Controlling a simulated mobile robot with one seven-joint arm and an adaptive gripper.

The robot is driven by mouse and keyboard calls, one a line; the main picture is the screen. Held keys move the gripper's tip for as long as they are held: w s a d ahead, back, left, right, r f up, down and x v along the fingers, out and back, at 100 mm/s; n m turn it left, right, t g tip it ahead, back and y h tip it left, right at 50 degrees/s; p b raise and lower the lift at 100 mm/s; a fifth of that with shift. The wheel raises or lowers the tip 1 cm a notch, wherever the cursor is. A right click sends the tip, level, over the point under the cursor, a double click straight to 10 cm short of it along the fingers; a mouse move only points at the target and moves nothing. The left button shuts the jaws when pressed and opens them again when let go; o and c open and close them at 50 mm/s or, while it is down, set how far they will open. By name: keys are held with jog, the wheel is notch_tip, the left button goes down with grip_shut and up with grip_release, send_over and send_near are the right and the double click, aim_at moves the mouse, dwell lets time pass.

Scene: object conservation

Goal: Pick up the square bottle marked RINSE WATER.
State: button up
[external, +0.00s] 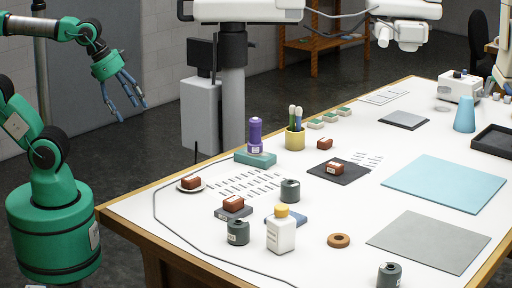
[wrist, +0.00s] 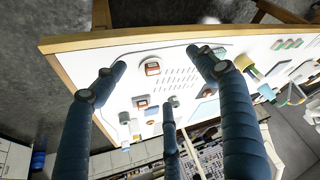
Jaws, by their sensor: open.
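A white square bottle with a yellow cap (external: 282,234) stands upright near the front of the white table in the external view. It has a label, but the print is too small to read. I cannot pick it out surely in the wrist view. My gripper (external: 128,108) has blue fingers on a green arm. It hangs open and empty in the air beyond the table's left edge, well away from the bottle. In the wrist view my gripper (wrist: 157,75) shows its fingers spread, with the table beyond them.
Dark jars (external: 238,234) and (external: 290,191), a blue pad (external: 292,217) and a block on a grey slab (external: 233,203) stand close around the bottle. A purple bottle (external: 255,135) and yellow cup (external: 295,139) stand farther back. A cable runs along the left side.

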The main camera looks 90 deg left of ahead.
jog(key=w+d+r+g+p, duration=0.1)
jog(key=w+d+r+p, duration=0.3)
jog(key=w, duration=0.3)
jog(key=w+d+r+n+p, duration=0.1)
jog(key=w+d+r+p, duration=0.25)
jog(key=w, duration=0.35)
jog(key=w+d+r+g+p, duration=0.1)
jog(key=w+d+r+p, duration=0.3)
jog(key=w, duration=0.4)
jog(key=n+g+p, duration=0.2)
jog(key=g+p, duration=0.2)
jog(key=p, duration=1.3)
send_over(279, 207)
jog(key=f, duration=1.5)
jog(key=shift+a+f, duration=0.1)
jog(key=shift+a, duration=0.25)
jog(key=shift+d+f, duration=0.35)
jog(key=shift+f, duration=0.1)
jog(key=shift+f, duration=0.1)
